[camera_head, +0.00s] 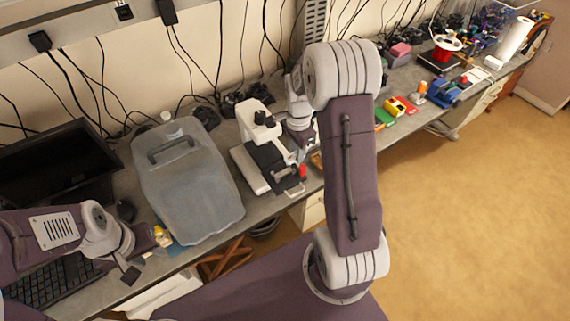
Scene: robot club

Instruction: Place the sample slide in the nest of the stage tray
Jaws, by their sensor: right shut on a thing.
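A white and black microscope (253,118) stands on the bench at the middle of the head view. Its dark stage with the tray (290,187) faces the front edge of the bench. My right gripper (301,160) points down at the stage's right side, partly hidden by its own arm. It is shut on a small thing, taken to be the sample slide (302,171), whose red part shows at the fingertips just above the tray. The nest cannot be made out. My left gripper (146,258) is open and empty at the bench's front edge, left of the microscope.
A large grey translucent container (186,185) stands left of the microscope. A small yellow-topped bottle (162,236) is close to my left gripper. A monitor (55,165) and keyboard (50,284) are at the left. Coloured bins (397,107) and tools lie at the right.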

